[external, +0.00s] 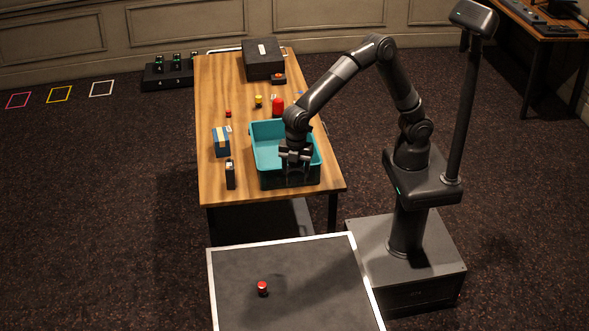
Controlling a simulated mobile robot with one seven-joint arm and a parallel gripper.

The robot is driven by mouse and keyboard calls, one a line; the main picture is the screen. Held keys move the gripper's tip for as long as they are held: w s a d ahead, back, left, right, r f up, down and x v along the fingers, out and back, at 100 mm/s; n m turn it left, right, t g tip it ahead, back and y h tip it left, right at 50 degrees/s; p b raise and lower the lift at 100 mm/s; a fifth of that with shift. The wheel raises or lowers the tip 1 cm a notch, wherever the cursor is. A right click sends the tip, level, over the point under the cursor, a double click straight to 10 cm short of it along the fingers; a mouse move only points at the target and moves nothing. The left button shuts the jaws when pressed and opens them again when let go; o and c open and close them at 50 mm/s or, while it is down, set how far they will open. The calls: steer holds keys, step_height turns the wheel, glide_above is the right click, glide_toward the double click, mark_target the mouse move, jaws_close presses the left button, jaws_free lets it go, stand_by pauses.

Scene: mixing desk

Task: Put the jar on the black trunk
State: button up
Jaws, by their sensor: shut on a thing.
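My gripper (294,172) points down at the near side of the teal tub (264,133) on the wooden desk. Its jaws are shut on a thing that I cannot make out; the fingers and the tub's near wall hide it. A small dark jar with a red top (262,289) stands upright on the black trunk (310,285), which has a flat dark top and silver edges, at the front. My gripper is well away from that jar.
On the desk (213,91) are a black case (263,58), a red object (278,107), a small yellow item (258,101), a blue and cream box (221,141) and a dark upright item (230,174). Most of the trunk's top is bare.

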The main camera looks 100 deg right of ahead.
steer(key=s+a+f+n, duration=0.1)
steer(key=s+a+n, duration=0.1)
steer(key=s+a, duration=0.25)
step_height(320, 180, down, 17)
steer(key=shift+s+a+f, duration=0.2)
steer(key=shift+a+f, duration=1.65)
steer(key=shift+a, duration=0.05)
steer(key=shift+s+a+f, duration=0.25)
steer(key=shift+a+f, duration=1.6)
steer(key=shift+f, duration=0.05)
steer(key=shift+s+a+f, duration=0.2)
steer(key=shift+a+f, duration=1.65)
steer(key=shift+a, duration=0.05)
steer(key=shift+f, duration=0.1)
steer(key=o, duration=1.1)
steer(key=shift+c, duration=0.2)
step_height(320, 180, up, 12)
